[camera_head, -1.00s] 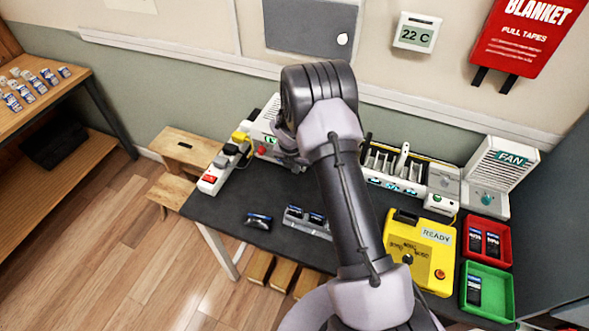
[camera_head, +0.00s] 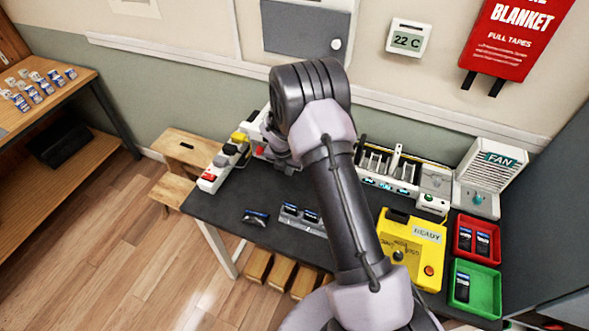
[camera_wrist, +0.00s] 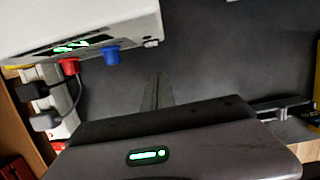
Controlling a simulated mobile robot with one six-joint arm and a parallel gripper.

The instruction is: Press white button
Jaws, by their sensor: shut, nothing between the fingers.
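A white device (camera_wrist: 85,22) with a green-lit display fills the upper left of the wrist view. Its front edge carries a red button (camera_wrist: 69,66), a blue button (camera_wrist: 112,55) and a small pale button (camera_wrist: 151,43) at the right end. My gripper (camera_wrist: 158,90) is shut and empty over the dark table, in front of the device and apart from the buttons. In the head view my arm hides most of the device (camera_head: 255,122); its red button (camera_head: 260,152) shows beside my wrist. The pale button and my fingertips are hidden there.
A power strip (camera_head: 212,174) with plugs lies left of the device. Phones in a rack (camera_head: 290,212), a yellow READY machine (camera_head: 425,262), red tray (camera_head: 459,250) and green tray (camera_head: 487,310) stand on the dark table (camera_head: 215,203). A fan (camera_head: 485,178) stands at the back right.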

